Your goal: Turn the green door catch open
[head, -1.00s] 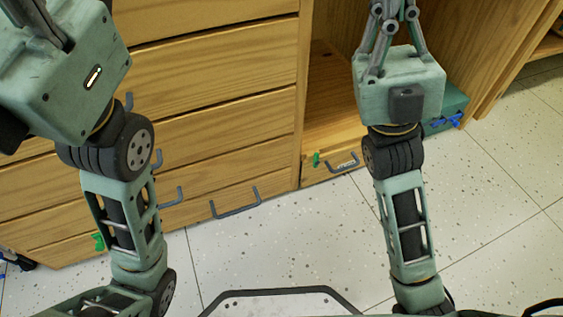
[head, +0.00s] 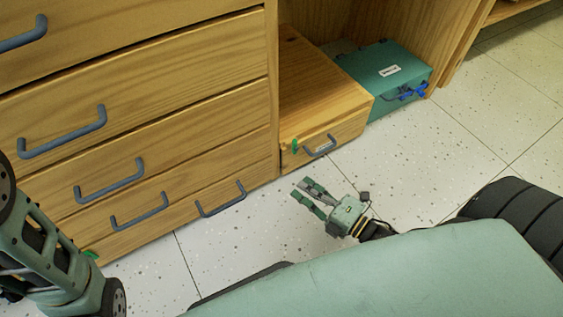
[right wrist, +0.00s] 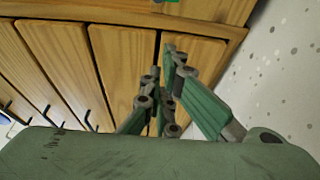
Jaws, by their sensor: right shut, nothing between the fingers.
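A small green catch (head: 294,145) stands upright on the front of a low wooden box, left of the box's grey handle (head: 320,146). A green piece, probably the same catch, is cut off at the top edge of the right wrist view (right wrist: 172,1). My right gripper (head: 301,190) is shut and empty, below and in front of the catch and apart from it. Its fingers also show in the right wrist view (right wrist: 163,65), pointing toward the wooden front. At the left edge of the head view only links of my left arm show; its gripper is out of view.
A teal case (head: 388,75) with a blue catch (head: 411,92) stands right of the wooden box (head: 318,80). Drawers with grey handles (head: 110,180) fill the left, with another green piece (head: 91,255) low down. Speckled floor (head: 400,165) is free at the right.

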